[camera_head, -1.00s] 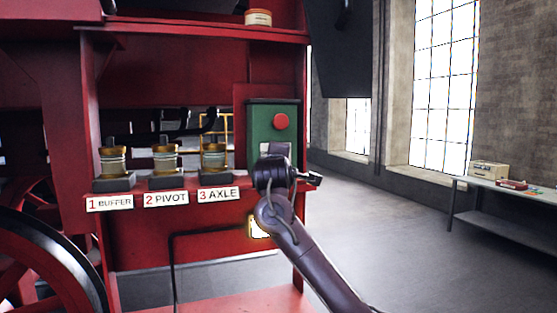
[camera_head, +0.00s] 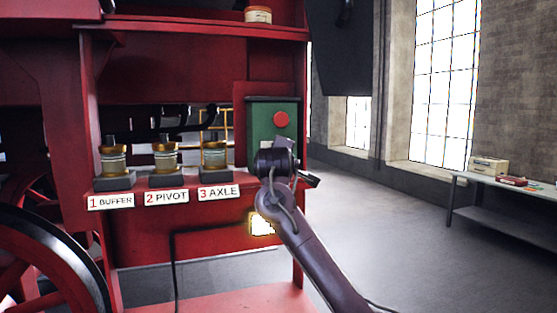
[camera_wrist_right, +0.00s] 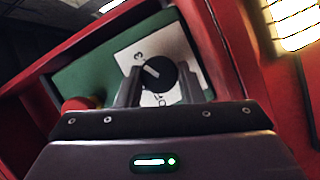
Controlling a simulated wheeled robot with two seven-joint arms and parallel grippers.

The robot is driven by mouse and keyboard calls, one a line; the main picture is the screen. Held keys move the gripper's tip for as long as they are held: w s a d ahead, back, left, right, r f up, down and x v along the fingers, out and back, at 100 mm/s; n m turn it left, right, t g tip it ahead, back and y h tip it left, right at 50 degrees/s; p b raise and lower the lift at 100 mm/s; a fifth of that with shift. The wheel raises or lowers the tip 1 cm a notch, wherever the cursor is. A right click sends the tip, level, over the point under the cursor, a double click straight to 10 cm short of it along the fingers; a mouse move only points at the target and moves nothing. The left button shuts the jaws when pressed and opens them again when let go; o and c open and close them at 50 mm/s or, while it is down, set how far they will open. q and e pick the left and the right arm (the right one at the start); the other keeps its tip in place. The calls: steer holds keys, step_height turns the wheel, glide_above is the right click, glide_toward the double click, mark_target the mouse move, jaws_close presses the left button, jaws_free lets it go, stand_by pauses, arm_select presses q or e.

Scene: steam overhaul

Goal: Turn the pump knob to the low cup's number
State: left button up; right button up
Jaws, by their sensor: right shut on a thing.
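A black pump knob (camera_wrist_right: 165,72) with a white pointer line sits on a white dial plate (camera_wrist_right: 182,48) in the right wrist view. A 3 shows at the plate's upper left; the pointer slants up-left toward it. Other marks are partly hidden. My right gripper (camera_wrist_right: 160,88) is shut on the knob, one finger on each side. In the head view my right wrist covers the knob on the green panel (camera_head: 260,125). Three glass cups stand left of it: buffer cup (camera_head: 114,160), pivot cup (camera_head: 165,158), axle cup (camera_head: 215,156). Their levels are too small to compare. My left gripper is out of view.
A red button (camera_head: 281,119) is above the knob area. Labels 1 BUFFER (camera_head: 110,202), 2 PIVOT (camera_head: 166,198) and 3 AXLE (camera_head: 218,192) hang below the cups. A lit yellow box (camera_head: 261,224) is below the panel. A bench (camera_head: 510,190) stands right, with open floor between.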

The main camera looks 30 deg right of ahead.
steer(key=o, duration=1)
steer(key=shift+d+f, duration=0.1)
steer(key=shift+s+a+b, duration=0.35)
steer(key=shift+s+b, duration=0.1)
steer(key=b+v, duration=0.3)
steer(key=v, duration=0.3)
steer(key=shift+s+a, duration=0.25)
steer(key=shift+s, duration=0.05)
